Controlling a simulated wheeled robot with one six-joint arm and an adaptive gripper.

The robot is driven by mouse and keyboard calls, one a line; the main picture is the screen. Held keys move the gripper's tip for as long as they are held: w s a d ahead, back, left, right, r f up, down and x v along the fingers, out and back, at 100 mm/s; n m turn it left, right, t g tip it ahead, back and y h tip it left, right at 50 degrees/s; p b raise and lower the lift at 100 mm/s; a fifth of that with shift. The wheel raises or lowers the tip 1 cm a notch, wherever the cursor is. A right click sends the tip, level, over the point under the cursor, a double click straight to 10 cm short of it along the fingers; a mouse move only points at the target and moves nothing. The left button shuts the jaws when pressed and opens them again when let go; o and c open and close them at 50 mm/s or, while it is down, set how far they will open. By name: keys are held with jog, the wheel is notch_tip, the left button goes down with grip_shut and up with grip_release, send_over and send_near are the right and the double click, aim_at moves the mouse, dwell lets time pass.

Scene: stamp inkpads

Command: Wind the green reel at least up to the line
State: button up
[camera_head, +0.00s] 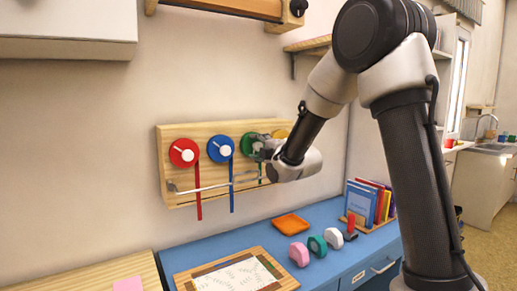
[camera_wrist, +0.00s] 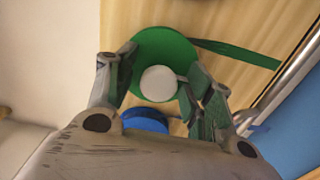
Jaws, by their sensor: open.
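The green reel (camera_head: 246,146) is mounted on a wooden wall board (camera_head: 178,132), partly hidden by my gripper (camera_head: 266,148) in the head view. In the wrist view the green reel (camera_wrist: 160,47) shows its white round knob (camera_wrist: 158,84). A green ribbon (camera_wrist: 238,52) runs from it toward a metal bar (camera_wrist: 290,75). In the head view a short part of the ribbon (camera_head: 261,171) shows below my gripper. My gripper (camera_wrist: 160,78) is open, its fingers on either side of the white knob. I cannot tell whether they touch it.
Red (camera_head: 183,153) and blue (camera_head: 220,149) reels sit left of the green one, their ribbons hanging past the bar. A yellow reel (camera_head: 281,133) is partly hidden at right. The blue table (camera_head: 325,265) below holds an orange tray (camera_head: 291,225), stamps and books (camera_head: 364,201).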

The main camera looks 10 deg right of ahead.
jog(key=v, duration=1.2)
